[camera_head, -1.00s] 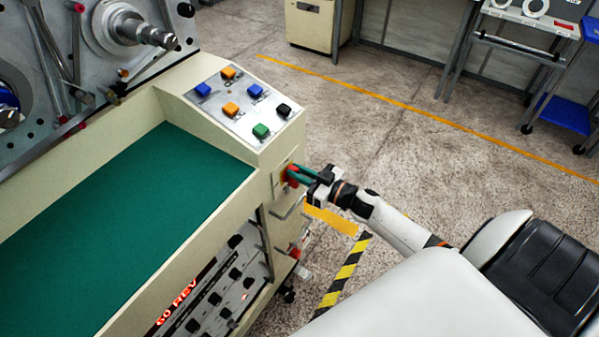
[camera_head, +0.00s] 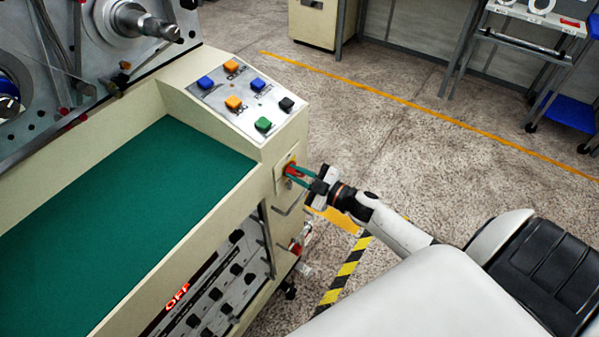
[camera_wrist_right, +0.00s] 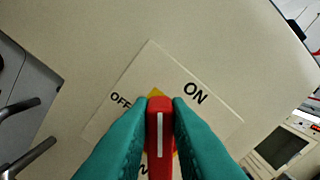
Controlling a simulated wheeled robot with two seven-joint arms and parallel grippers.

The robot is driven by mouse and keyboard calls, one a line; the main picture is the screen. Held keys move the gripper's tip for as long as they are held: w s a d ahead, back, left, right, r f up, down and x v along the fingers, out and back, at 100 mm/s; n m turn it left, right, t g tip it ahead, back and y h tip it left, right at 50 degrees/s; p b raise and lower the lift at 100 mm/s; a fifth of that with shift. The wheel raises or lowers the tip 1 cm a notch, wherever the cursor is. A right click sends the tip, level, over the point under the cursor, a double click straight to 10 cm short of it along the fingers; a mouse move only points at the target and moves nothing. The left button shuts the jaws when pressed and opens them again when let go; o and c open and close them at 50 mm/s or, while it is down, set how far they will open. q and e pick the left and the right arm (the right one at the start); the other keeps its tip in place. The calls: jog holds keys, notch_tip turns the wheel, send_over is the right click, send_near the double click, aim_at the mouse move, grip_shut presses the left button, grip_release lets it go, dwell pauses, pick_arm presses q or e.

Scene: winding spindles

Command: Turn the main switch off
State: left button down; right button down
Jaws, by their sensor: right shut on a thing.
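The main switch is a red handle (camera_wrist_right: 160,128) with a white line on its face, on a yellow and white plate (camera_wrist_right: 105,122) lettered OFF and ON. In the wrist view the handle's tip points between the two words; I cannot tell exactly which it is set to. In the head view the red handle (camera_head: 291,170) is on the end face of the cream machine. My right gripper (camera_head: 297,173), with green fingers, is shut on the handle, one finger each side. My left gripper is not in view.
A sloped panel (camera_head: 214,97) with several coloured buttons sits above the switch. A metal handle bar (camera_head: 291,207) is just below it. A green worktop (camera_head: 110,210) lies left. Open floor (camera_head: 400,160) is to the right, with a yellow line across it.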

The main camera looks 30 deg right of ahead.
jog(key=n, duration=0.1)
jog(key=f+n+b, duration=0.1)
jog(key=n, duration=0.2)
jog(key=shift+s+a+f+n+b, duration=0.2)
jog(key=shift+a+n+b, duration=0.1)
jog(key=shift+a+b, duration=0.1)
jog(key=n+b, duration=0.1)
jog(key=n, duration=0.1)
jog(key=f+n+b, duration=0.1)
jog(key=n, duration=0.2)
jog(key=shift+a+b, duration=0.15)
jog(key=shift+b, duration=0.25)
jog(key=shift+n, duration=0.4)
jog(key=c, duration=1.4)
grip_release()
jog(key=shift+o, duration=0.2)
jog(key=shift+s, duration=0.1)
jog(key=b+v, duration=0.1)
jog(key=v, duration=1.1)
jog(key=shift+b, duration=0.35)
jog(key=shift+f, duration=0.1)
